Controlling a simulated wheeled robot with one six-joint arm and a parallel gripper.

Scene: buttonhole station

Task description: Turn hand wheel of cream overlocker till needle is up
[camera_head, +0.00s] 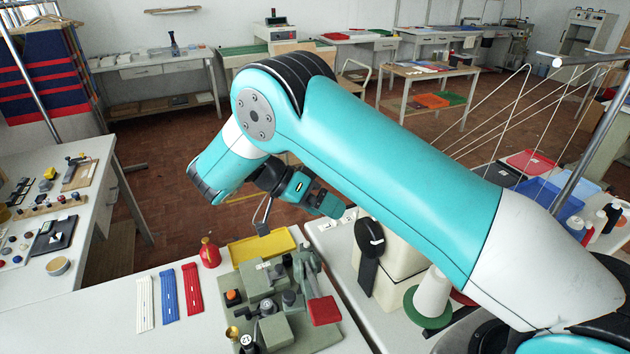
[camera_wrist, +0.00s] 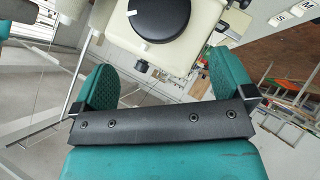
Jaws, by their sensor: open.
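The cream overlocker (camera_head: 400,262) stands on the right-hand bench, partly hidden behind my arm. Its black round hand wheel (camera_head: 368,258) faces left and bears a short white mark. The wrist view shows the hand wheel (camera_wrist: 160,22) at the top centre, with its white mark towards the left of the wheel, on the cream housing (camera_wrist: 205,30). My gripper (camera_head: 330,205) is open and empty, up and to the left of the wheel. In the wrist view its green fingers (camera_wrist: 160,82) stand apart, with the wheel beyond them, apparently untouched. The needle is not visible.
A grey-green machine (camera_head: 285,310) with a red pad stands on the near bench, beside a yellow tray (camera_head: 262,246) and a red bottle (camera_head: 209,253). A white cone on a green base (camera_head: 428,308) stands right of the overlocker. Thin rods (camera_head: 515,110) rise behind my arm.

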